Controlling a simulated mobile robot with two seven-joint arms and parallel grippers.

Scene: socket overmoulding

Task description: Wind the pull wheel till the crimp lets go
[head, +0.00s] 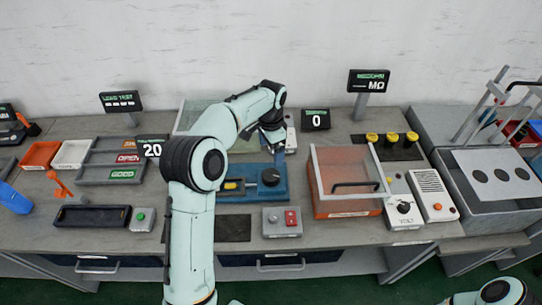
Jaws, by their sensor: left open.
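The blue pull fixture (243,195) lies on the bench in the middle, with a yellow part (232,185) at its left. A round black wheel (270,177) with a small knob sits on its right end. My left arm arches over from the front. Its open gripper (274,144) points down behind and above the wheel, apart from it as far as I can see. The fingertips are small and partly hidden, and the crimp cannot be made out. A display (152,149) behind my arm reads 20. My right gripper is out of view.
A red and green button box (282,222) stands in front of the fixture, beside a dark mat (228,229). A clear-lidded orange box (345,207) stands close on the right. Sorting trays (111,173) are at left. A display (316,120) reading 0 stands behind.

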